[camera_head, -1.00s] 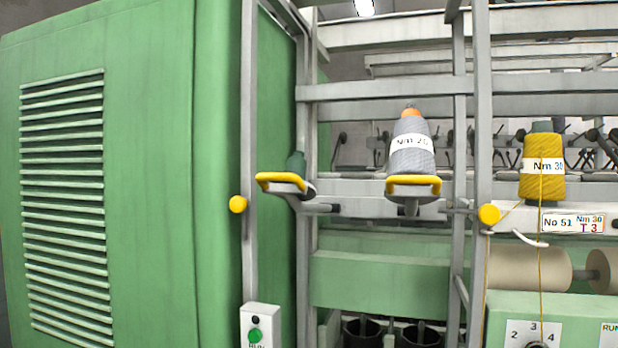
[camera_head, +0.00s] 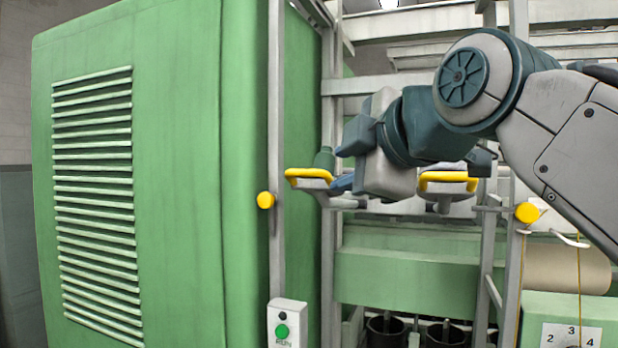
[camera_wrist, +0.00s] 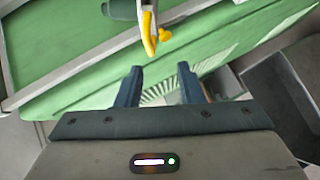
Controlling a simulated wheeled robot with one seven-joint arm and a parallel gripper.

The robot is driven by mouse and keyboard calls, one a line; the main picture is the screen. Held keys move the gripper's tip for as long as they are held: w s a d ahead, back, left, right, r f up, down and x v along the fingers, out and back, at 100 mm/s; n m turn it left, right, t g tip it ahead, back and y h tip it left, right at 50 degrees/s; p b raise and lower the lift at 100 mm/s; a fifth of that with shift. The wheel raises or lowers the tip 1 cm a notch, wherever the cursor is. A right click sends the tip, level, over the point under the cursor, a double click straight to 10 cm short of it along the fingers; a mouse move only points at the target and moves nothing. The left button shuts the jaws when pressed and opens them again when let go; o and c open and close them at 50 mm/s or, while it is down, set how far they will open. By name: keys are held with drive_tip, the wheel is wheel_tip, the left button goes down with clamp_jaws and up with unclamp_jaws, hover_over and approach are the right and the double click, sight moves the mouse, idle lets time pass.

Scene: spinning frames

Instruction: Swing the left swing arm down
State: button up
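The left swing arm (camera_head: 311,185) has a yellow handle (camera_head: 308,173) on a grey holder and carries a dark green peg (camera_head: 324,158) without yarn. It sticks out level from the frame. The yellow handle also shows at the top centre of the wrist view (camera_wrist: 149,35). My gripper (camera_head: 343,184) is just right of this handle in the head view, its blue fingers partly hidden by the wrist. In the wrist view my gripper (camera_wrist: 160,69) is open and empty. The handle lies beyond the fingertips, with a visible gap between them.
A second swing arm with a yellow handle (camera_head: 448,177) is just right of my wrist; its cone is hidden behind my arm. Yellow knobs (camera_head: 265,200) (camera_head: 527,212) sit on the uprights. A green cabinet (camera_head: 170,150) fills the left. A button box (camera_head: 287,322) stands below.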

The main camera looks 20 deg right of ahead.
sight(310, 172)
drive_tip(key=shift+n, duration=0.3)
drive_tip(key=x, duration=0.4)
drive_tip(key=r+p+x, duration=0.1)
drive_tip(key=x, duration=0.3)
drive_tip(key=p+x, duration=0.1)
drive_tip(key=x, duration=0.3)
drive_tip(key=shift+w+r, duration=0.3)
drive_tip(key=shift+w, duration=0.25)
clamp_jaws()
